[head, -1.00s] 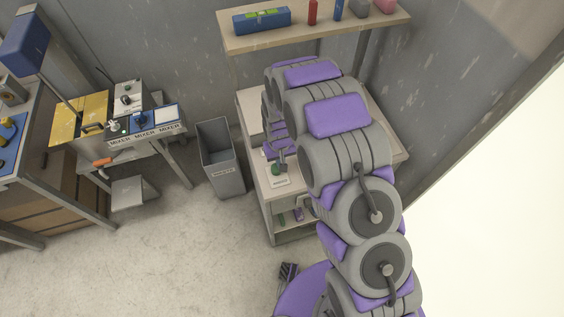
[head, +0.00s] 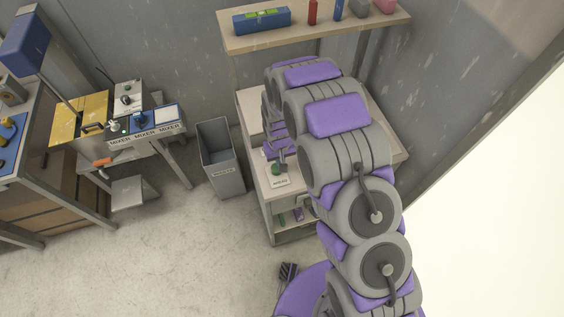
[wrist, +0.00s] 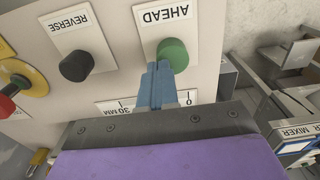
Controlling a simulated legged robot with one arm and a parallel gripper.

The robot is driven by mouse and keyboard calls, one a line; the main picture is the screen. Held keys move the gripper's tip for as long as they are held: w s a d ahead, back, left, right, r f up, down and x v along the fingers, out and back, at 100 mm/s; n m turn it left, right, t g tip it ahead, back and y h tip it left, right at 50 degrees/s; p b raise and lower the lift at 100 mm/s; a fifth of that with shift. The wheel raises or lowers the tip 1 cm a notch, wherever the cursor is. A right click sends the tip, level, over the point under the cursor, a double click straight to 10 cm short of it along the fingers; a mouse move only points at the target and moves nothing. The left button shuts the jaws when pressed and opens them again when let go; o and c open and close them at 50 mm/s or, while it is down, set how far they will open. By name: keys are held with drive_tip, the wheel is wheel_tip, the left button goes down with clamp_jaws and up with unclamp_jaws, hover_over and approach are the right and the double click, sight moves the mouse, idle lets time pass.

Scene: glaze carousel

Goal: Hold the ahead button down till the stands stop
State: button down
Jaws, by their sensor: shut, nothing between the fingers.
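In the wrist view the green ahead button (wrist: 173,54) sits on a pale panel (wrist: 120,20), beneath a label reading AHEAD. My gripper (wrist: 160,68) is shut, with its blue fingers together and nothing between them. Its tips are at the lower left edge of the green button and overlap it in the picture. I cannot tell whether the button is pressed in. In the head view the green button (head: 276,169) shows small on the bench, just below my gripper (head: 277,159). I cannot make out the stands in either view.
A black button (wrist: 76,66) labelled REVERSE is left of the green one. A red knob on a yellow base (wrist: 20,78) is farther left. A shelf (head: 320,32) overhangs the bench. A grey waste bin (head: 220,160) and a mixer table (head: 150,130) stand left.

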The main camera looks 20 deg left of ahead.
drive_tip(key=shift+s+d+f+g, duration=0.15)
drive_tip(key=shift+s+d+f, duration=0.1)
drive_tip(key=shift+s+f, duration=0.2)
drive_tip(key=shift+s+d+f+g, duration=0.2)
drive_tip(key=shift+s+f, duration=0.1)
drive_tip(key=shift+f, duration=0.25)
drive_tip(key=r, duration=0.2)
drive_tip(key=a+r+p, duration=0.1)
drive_tip(key=r, duration=0.2)
drive_tip(key=w+r+p, duration=0.1)
drive_tip(key=r, duration=0.2)
drive_tip(key=shift+w+a+r, duration=0.1)
drive_tip(key=shift+a+r, duration=0.1)
drive_tip(key=shift+a, duration=0.1)
drive_tip(key=shift+r+p, duration=0.5)
drive_tip(key=shift+r, duration=3.1)
drive_tip(key=s+d+r+m+b, duration=0.1)
drive_tip(key=s+d+r+m, duration=0.1)
drive_tip(key=s+d+r, duration=0.45)
drive_tip(key=s+d+r+m, duration=0.1)
drive_tip(key=s+d+r, duration=0.2)
drive_tip(key=d+r, duration=0.65)
drive_tip(key=s+d+r+m, duration=0.1)
drive_tip(key=s+d, duration=0.4)
drive_tip(key=s, duration=0.4)
drive_tip(key=s+d+r+m+g+b, duration=0.1)
drive_tip(key=s+d+m, duration=0.1)
drive_tip(key=s+d, duration=0.3)
drive_tip(key=s, duration=0.4)
drive_tip(key=shift+s+r, duration=0.3)
